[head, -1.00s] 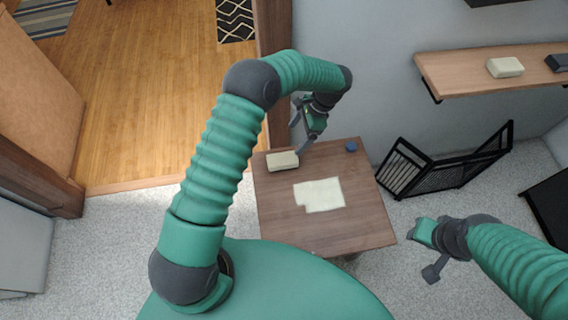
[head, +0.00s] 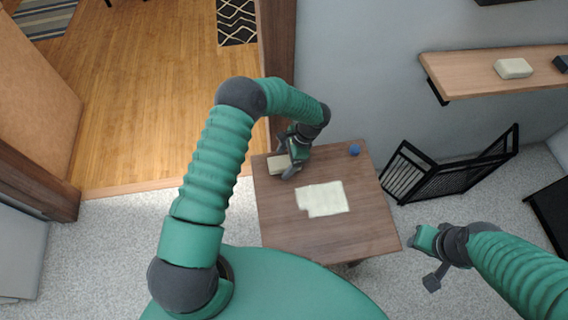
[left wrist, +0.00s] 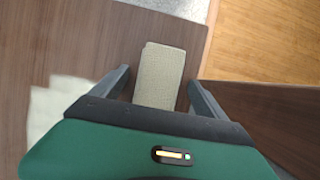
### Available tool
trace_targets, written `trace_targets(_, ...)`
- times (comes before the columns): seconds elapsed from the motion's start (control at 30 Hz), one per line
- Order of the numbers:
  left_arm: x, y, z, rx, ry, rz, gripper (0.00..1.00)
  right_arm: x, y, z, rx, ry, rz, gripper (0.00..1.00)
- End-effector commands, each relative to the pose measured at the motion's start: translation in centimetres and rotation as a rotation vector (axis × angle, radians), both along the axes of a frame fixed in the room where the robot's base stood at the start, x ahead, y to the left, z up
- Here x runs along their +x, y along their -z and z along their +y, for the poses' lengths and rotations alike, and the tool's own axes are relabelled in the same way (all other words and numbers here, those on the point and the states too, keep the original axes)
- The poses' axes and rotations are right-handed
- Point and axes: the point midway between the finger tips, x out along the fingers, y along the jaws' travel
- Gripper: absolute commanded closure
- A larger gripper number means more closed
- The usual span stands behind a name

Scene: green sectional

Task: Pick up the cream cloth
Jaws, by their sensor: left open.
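A thick cream folded cloth or block (head: 277,164) with a woven-looking surface lies at the far left of the brown table (head: 330,236). A thin, flat pale cream cloth (head: 323,199) lies spread near the table's middle. My left gripper (head: 291,165) is open at the thick piece and partly hides it. In the left wrist view the thick piece (left wrist: 160,72) lies between the two open fingers (left wrist: 160,88), and its near end is hidden by the gripper body. The flat cloth (left wrist: 48,115) is blurred at the left there. My right gripper (head: 430,262) hangs right of the table, away from both.
A small blue object (head: 354,150) sits at the table's far right corner. A black folding gate (head: 450,172) stands right of the table. A wall shelf (head: 480,72) holds another cream block (head: 513,68). A door frame edge (head: 280,70) rises behind the table's left side.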

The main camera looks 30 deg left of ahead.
Motion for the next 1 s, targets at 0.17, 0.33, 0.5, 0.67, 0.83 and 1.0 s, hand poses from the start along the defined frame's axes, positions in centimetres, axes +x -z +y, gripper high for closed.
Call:
trace_targets(0.17, 0.03, 0.12, -0.04, 0.000, 0.001, 0.000, 0.15, 0.00, 0.03, 0.00, 0.000, 0.000, 0.000, 0.64)
trace_targets(0.33, 0.05, 0.38, -0.03, 0.001, 0.000, -0.001, 0.15, 0.00, 0.08, 0.00, 0.000, 0.000, 0.000, 0.64)
trace_targets(0.5, 0.03, 0.42, -0.01, 0.000, 0.000, 0.000, 0.30, 0.00, 0.08, 0.00, 0.000, 0.000, 0.000, 0.64)
trace_targets(0.67, 0.04, 0.41, -0.01, 0.000, 0.000, 0.000, 0.51, 0.00, 0.08, 0.00, 0.000, 0.000, 0.000, 0.64)
trace_targets(0.83, 0.03, 0.42, -0.01, 0.000, 0.000, 0.000, 0.73, 0.00, 0.08, 0.00, 0.000, 0.000, 0.000, 0.64)
trace_targets(1.0, 0.03, 0.41, -0.01, 0.000, 0.000, 0.000, 0.81, 0.01, 0.08, 0.00, 0.000, 0.000, 0.000, 0.64)
